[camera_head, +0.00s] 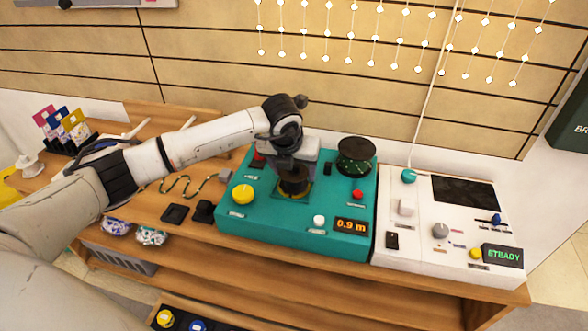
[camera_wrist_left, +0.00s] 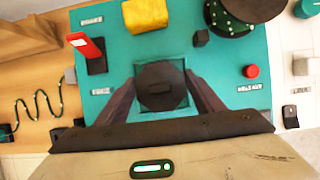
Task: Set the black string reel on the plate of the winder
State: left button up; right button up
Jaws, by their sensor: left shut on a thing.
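The winder (camera_head: 265,225) is a teal box on the wooden bench, with a display reading "0.9 m". My left gripper (camera_head: 293,175) is over its middle, pointing down, shut on the black string reel (camera_head: 294,188). In the left wrist view the dark reel (camera_wrist_left: 160,88) sits between the two fingers of the left gripper (camera_wrist_left: 161,97). The reel is over the square plate (camera_wrist_left: 177,65), whose edges show around it. Whether its underside touches the plate is hidden. My right gripper is in neither view.
A black drum wound with green-dotted string (camera_head: 357,157) stands at the winder's back right. A yellow knob (camera_head: 243,194), a red button (camera_head: 358,194) and a white button (camera_head: 319,221) rise from its top. A white console (camera_head: 430,215) adjoins it on the right.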

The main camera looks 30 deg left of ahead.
pick_arm(q)
jog(key=shift+f+b, duration=0.3)
jog(key=shift+f, duration=0.15)
dwell(0.4)
jog(key=o, duration=1.1)
jog(key=shift+c, duration=1)
jog(key=shift+r, duration=0.1)
jog(key=shift+r+p, duration=2.85)
jog(key=shift+r, duration=1.65)
